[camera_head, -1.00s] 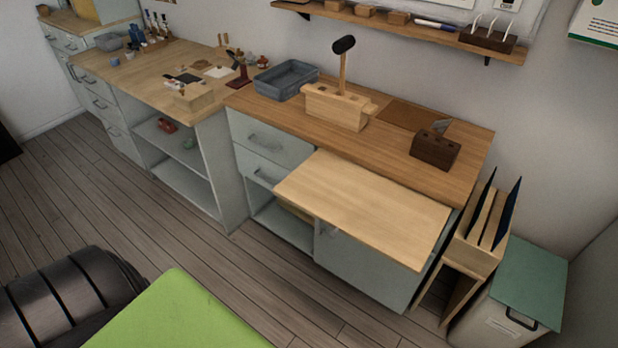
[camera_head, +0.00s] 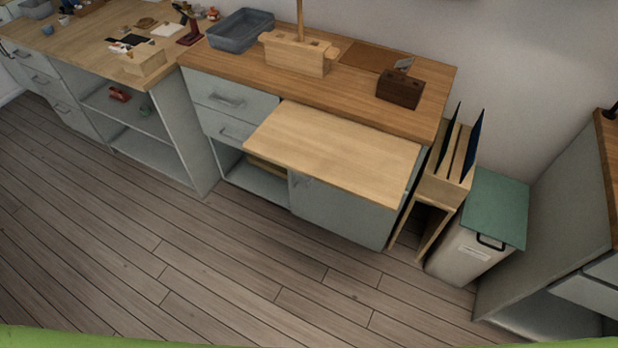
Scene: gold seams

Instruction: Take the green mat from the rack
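A bright green flat sheet, apparently the green mat (camera_head: 40,338), shows only as a thin strip along the bottom edge of the head view. Most of it is out of frame, and I cannot tell what holds or supports it. A light wooden rack (camera_head: 446,190) stands at the right end of the workbench. Dark blue upright sheets (camera_head: 473,142) stand in its slots, and I see no green mat there. Neither of my grippers is in view.
A workbench (camera_head: 240,65) with a pulled-out light board (camera_head: 335,150) stands ahead. A bin with a green lid (camera_head: 494,208) is right of the rack, then a grey cabinet (camera_head: 560,220). A blue-grey tray (camera_head: 240,30) sits on the bench. The plank floor (camera_head: 230,270) in front is clear.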

